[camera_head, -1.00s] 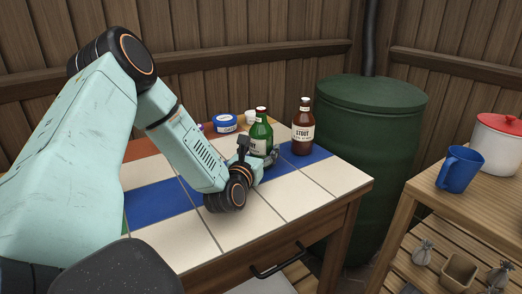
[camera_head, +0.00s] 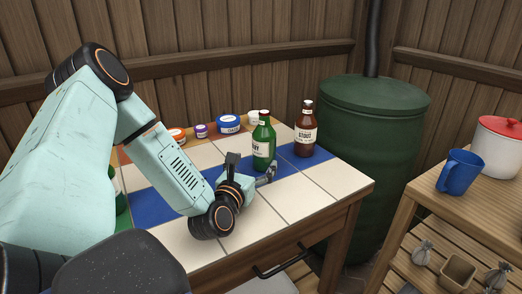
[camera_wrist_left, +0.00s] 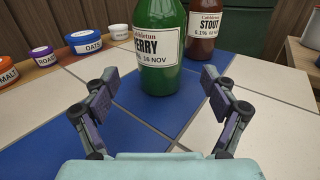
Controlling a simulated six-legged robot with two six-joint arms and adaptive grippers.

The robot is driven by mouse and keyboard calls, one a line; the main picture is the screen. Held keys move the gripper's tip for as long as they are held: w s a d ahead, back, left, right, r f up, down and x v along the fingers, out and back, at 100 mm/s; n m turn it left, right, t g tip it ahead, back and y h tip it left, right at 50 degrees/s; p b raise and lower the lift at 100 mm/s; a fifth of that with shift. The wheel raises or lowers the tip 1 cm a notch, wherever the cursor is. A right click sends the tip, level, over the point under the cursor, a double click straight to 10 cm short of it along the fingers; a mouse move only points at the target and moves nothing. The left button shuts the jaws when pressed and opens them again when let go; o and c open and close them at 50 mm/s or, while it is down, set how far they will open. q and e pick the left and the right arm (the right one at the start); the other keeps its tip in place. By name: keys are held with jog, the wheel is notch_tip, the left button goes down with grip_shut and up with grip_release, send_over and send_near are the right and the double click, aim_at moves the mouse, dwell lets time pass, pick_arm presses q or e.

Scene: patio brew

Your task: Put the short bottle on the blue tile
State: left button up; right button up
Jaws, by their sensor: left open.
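A green bottle (camera_head: 263,145) with a white label ending in "ERRY" stands upright on the blue tile strip (camera_head: 151,206). It is large in the left wrist view (camera_wrist_left: 156,80), with its base on blue. A brown stout bottle (camera_head: 304,132) stands upright to its right, towards the back. Part of another green bottle (camera_head: 121,205) shows behind my left arm. My left gripper (camera_head: 268,175) is open and empty, low over the tiles in front of the green bottle. In the left wrist view its fingers (camera_wrist_left: 161,84) point at the bottle, apart from it. My right gripper is out of view.
Small jars, among them a blue oats jar (camera_head: 228,124) and an orange malt jar (camera_head: 177,135), line the table's back edge. A green barrel (camera_head: 372,160) stands beyond the table. A blue mug (camera_head: 459,172) stands on the right shelf. The front white tiles are clear.

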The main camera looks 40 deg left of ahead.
pick_arm(q)
jog(key=shift+p+v, duration=0.45)
jog(key=shift+v, duration=1.95)
